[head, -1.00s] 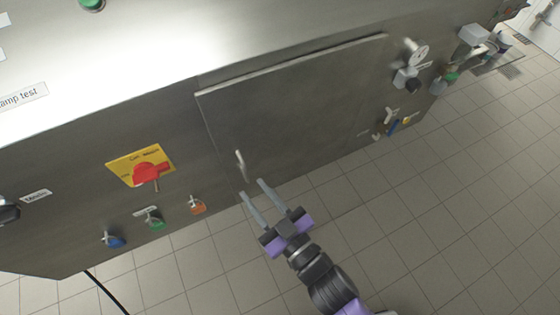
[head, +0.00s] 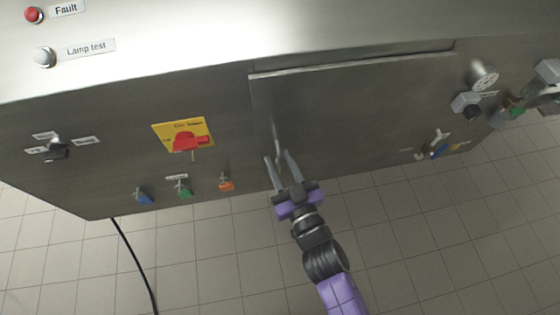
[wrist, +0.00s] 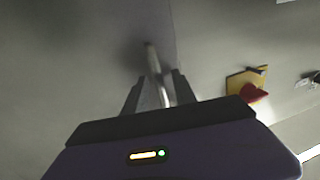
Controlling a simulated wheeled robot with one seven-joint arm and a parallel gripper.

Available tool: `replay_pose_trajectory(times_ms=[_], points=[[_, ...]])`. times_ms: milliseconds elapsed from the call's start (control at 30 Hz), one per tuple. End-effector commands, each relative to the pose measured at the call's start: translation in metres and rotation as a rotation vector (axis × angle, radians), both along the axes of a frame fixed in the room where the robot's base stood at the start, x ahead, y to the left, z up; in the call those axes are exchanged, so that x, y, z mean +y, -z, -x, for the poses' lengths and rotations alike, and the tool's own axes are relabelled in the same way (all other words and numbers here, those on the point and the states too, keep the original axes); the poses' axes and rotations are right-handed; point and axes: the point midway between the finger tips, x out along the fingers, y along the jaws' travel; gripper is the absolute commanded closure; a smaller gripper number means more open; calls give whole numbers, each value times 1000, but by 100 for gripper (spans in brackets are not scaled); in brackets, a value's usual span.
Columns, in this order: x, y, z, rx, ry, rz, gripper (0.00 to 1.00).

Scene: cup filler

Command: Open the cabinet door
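The cabinet door (head: 350,115) is a grey metal panel in the machine's front, and it looks closed. Its handle (head: 277,135) is a slim metal bar near the door's left edge. The handle also shows in the wrist view (wrist: 155,70), running down between the fingers. My gripper (head: 277,158) is at the handle's lower end with its two fingers apart, one on either side of the bar. Whether a finger touches the handle I cannot tell. The wrist view shows the gripper (wrist: 158,88) from behind, with the handle's upper end beyond the fingertips.
Left of the door is a red rotary switch on a yellow plate (head: 183,134). Right of the door are a gauge (head: 484,75) and more valves (head: 438,146). A black cable (head: 133,262) hangs to the tiled floor, which is clear.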

Motion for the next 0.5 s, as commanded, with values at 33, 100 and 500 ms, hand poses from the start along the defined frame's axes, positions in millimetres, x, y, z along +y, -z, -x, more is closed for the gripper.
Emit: replay_pose_trajectory(times_ms=[33, 100, 500], points=[[0, 0, 0, 0, 0, 0, 67], [0, 0, 0, 0, 0, 0, 67], [0, 0, 0, 0, 0, 0, 100]])
